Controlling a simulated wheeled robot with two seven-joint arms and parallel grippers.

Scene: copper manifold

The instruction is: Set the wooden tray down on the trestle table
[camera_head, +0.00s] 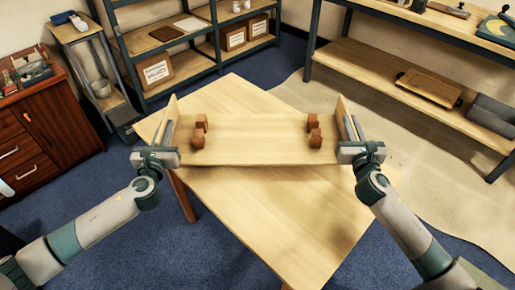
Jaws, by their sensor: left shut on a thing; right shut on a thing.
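The wooden tray (255,152) is a long light-wood piece with upright ends and a few small copper-brown pieces (314,130) in it near both ends. It is over the trestle table (290,215), a pale wooden top set at an angle. I cannot tell whether the tray touches the table. My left gripper (166,140) is shut on the tray's left end. My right gripper (352,138) is shut on its right end. The fingertips are partly hidden by the tray ends.
A brown drawer cabinet (40,140) stands at the left. A shelf rack (180,50) with boxes is behind the table. A workbench with a lower shelf (400,75) is at the right. Bare tabletop shows in front of and behind the tray.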

